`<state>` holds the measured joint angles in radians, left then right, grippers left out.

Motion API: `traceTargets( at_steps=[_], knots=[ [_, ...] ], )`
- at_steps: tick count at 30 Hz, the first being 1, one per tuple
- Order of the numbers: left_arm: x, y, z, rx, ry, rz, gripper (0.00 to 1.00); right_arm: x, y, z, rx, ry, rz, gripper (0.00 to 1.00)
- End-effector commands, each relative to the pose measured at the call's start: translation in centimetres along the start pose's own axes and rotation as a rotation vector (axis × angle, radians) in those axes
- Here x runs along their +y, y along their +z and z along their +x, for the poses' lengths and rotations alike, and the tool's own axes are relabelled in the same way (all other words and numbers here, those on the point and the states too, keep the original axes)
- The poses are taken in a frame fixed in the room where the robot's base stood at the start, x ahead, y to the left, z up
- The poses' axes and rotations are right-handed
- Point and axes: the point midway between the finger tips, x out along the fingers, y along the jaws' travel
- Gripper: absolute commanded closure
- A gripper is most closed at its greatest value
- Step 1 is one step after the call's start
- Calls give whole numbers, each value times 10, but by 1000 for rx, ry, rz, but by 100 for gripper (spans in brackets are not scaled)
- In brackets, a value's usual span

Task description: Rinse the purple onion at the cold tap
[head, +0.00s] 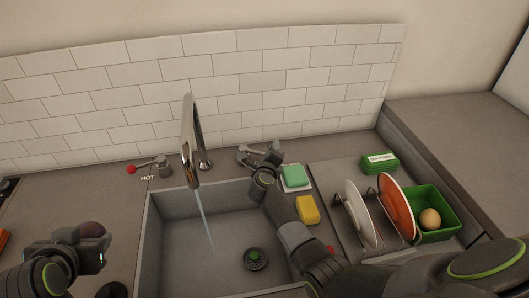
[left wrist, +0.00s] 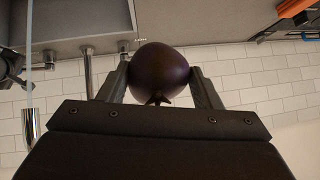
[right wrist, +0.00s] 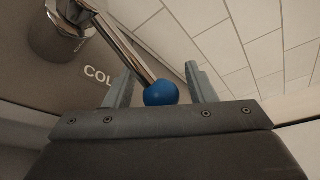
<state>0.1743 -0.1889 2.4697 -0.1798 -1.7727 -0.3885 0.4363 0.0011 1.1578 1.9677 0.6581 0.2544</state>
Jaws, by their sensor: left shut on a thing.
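The purple onion (head: 92,229) is held at the left, over the counter beside the sink. My left gripper (head: 98,238) is shut on it, and the left wrist view shows the onion (left wrist: 158,70) between both fingers. Water runs from the chrome spout (head: 188,135) into the sink (head: 190,265). My right gripper (head: 262,160) is at the cold tap (head: 243,152) behind the sink. In the right wrist view, its open fingers stand either side of the lever's blue knob (right wrist: 161,93), with gaps showing. The head view hides this knob.
The hot tap's red knob (head: 131,169) is back left. A drain strainer (head: 255,259) sits in the sink.

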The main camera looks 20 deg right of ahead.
Motion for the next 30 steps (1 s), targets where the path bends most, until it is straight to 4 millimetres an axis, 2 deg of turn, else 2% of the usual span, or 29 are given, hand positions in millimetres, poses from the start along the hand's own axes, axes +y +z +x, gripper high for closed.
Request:
traceTargets(
  at_steps=[7,11,24,30],
  knots=[
    [-1,-2,-2,1,0,0,67,-1,1,-3,0,0,0,50],
    [-3,-10,-9,1,0,0,67,-2,2,-15,-1,2,1,50],
    [-12,-44,-40,1,0,0,67,-2,2,-97,2,3,2,50],
    [-13,-48,-43,1,0,0,67,0,1,-117,0,1,1,50]
  ],
)
